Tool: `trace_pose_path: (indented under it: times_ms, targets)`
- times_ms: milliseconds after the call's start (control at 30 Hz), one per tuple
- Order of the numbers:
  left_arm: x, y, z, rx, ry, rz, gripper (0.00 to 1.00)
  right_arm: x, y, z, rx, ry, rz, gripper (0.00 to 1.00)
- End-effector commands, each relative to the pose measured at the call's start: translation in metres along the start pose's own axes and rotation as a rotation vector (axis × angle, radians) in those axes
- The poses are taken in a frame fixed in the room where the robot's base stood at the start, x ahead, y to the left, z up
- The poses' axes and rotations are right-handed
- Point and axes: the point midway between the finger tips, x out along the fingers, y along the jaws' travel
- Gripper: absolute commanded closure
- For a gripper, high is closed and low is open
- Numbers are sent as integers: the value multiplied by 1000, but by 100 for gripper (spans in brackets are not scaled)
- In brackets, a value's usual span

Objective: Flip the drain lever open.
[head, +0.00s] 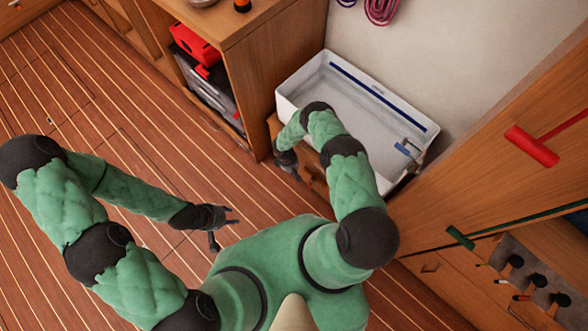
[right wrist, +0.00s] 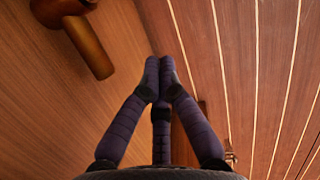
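A white basin (head: 290,104) stands against the pale wall. A small lever with a blue handle (head: 403,149) sits at its right end and looks like the drain lever; I cannot tell how it is set. My right gripper (head: 290,168) is at the basin's front left, low by the wooden front and well apart from the lever. In the right wrist view its dark fingers (right wrist: 160,70) meet at the tips with nothing visible between them. My left gripper (head: 226,222) is over the floor, its fingers spread and empty.
A red T-shaped handle (head: 532,147) and a green handle (head: 460,237) are on the wooden panel at right. A wooden cabinet (head: 258,70) with a red item (head: 195,45) stands left of the basin. A brown handle (right wrist: 90,48) shows in the right wrist view. The plank floor is clear.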

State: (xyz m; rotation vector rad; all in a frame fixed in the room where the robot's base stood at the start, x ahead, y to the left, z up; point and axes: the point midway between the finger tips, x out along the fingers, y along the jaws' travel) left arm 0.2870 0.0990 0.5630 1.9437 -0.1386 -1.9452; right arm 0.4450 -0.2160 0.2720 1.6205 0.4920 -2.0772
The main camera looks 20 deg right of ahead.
Motion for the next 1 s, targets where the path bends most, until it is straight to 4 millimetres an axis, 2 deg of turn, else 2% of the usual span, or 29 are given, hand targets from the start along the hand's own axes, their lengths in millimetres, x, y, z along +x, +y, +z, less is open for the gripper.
trace_pose_path:
  times_ms: [33, 300, 400, 600, 1000]
  targets:
    - [8, -3, 0, 0, 0, 0, 60, 15, -1, -1, 1, -1, -1, 100]
    - [29, -10, -1, 0, 0, 0, 60, 63, 0, 0, 1, 0, -1, 100]
    - [24, -8, -1, 0, -1, 0, 60, 60, 1, 18, 2, -1, -1, 100]
    - [26, -9, -1, 0, 0, 0, 60, 64, 1, 34, 1, 0, 0, 100]
    - [26, -9, -1, 0, 0, 0, 60, 64, 0, 39, 1, 1, 0, 100]
